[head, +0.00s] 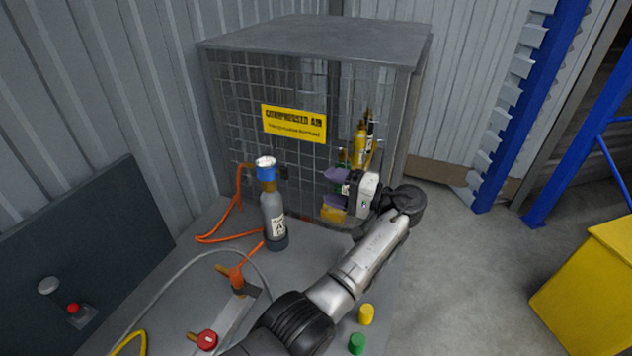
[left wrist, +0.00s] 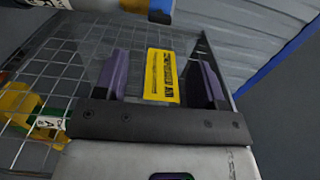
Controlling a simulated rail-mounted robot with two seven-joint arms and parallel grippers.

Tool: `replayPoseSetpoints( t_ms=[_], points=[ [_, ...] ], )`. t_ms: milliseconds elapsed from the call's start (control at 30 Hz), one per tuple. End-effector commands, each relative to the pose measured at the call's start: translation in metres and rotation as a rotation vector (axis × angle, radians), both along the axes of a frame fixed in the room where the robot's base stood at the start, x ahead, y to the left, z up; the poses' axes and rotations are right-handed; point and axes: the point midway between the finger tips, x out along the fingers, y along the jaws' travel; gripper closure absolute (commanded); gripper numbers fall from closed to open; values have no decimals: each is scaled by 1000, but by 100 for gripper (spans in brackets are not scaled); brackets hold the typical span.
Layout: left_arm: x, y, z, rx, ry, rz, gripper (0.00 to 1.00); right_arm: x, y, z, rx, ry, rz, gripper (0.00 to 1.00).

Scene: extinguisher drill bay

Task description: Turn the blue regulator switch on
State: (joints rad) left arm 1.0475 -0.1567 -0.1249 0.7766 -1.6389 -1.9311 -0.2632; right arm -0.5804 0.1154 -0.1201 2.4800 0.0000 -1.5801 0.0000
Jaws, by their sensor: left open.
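The blue regulator (head: 266,173) sits on top of an upright grey cylinder (head: 272,212) with a white label, and has a pale top. In the left wrist view, the blue regulator (left wrist: 160,16) is at the top edge, partly cut off. Its switch position cannot be made out. My left gripper (head: 331,187) is to the right of the cylinder, in front of the cage, apart from the regulator. Its two purple fingers, also in the left wrist view (left wrist: 163,66), are spread with nothing between them. My right gripper is not in view.
A mesh cage (head: 232,110) with a yellow sign (head: 294,123) stands behind the cylinder; yellow bottles (head: 360,140) are inside. An orange hose (head: 232,238) runs left of the cylinder. A red knob (head: 207,340) and yellow and green caps (head: 366,314) lie nearer. A yellow bin (head: 590,290) stands right.

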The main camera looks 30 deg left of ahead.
Motion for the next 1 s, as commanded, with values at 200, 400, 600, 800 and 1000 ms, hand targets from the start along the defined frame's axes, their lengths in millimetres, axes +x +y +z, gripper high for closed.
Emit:
replayPoseSetpoints(
  t_ms=[200, 400, 600, 800, 1000],
  points=[
    [3, -16, 0, 0, 0, 0, 36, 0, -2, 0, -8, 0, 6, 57],
    [3, -18, 0, 1, 0, 0, 36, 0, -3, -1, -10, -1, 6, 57],
    [3, -18, 0, 1, 0, 0, 36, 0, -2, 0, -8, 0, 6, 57],
    [3, -18, 1, 0, 0, 0, 36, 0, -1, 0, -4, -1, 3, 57],
    [3, -18, 29, 0, -1, 0, 36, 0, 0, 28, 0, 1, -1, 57]
  ],
)
